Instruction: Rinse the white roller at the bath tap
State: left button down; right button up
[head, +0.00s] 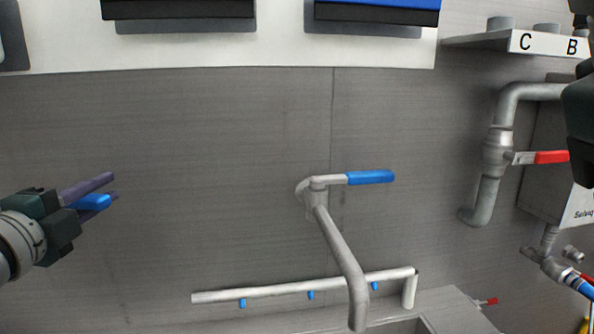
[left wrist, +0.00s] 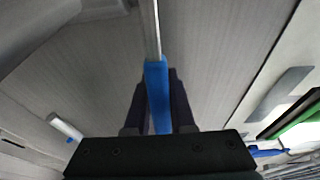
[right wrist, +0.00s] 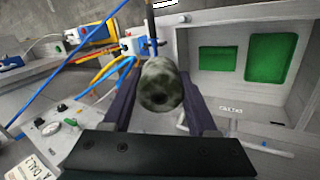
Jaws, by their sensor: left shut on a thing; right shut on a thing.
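The bath tap (head: 338,250) stands in the middle of the head view, a grey spout with a blue lever (head: 370,177) pointing right. My left gripper (head: 112,187) is at the left, well apart from that lever. It is shut on a blue handle (left wrist: 157,90) with a thin grey bar running on from it in the left wrist view. My right gripper (right wrist: 160,75) is shut on a roller (right wrist: 162,86), seen end-on with a dark hole. The roller looks mottled dark grey-green rather than white. Its far length is hidden.
Below the tap runs a grey pipe (head: 270,291) with blue nozzles, above a basin edge (head: 450,305). A pipe valve with a red handle (head: 551,157) is at right. The right wrist view shows a pale box with green panels (right wrist: 271,58) and blue and yellow hoses (right wrist: 105,72).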

pick_arm(q)
jog(key=c, duration=0.8)
grip_release()
jog(key=shift+o, duration=0.2)
jog(key=shift+s, duration=0.1)
jog(key=s, duration=1.2)
jog(key=shift+a+b, duration=0.15)
jog(key=shift+b, duration=0.25)
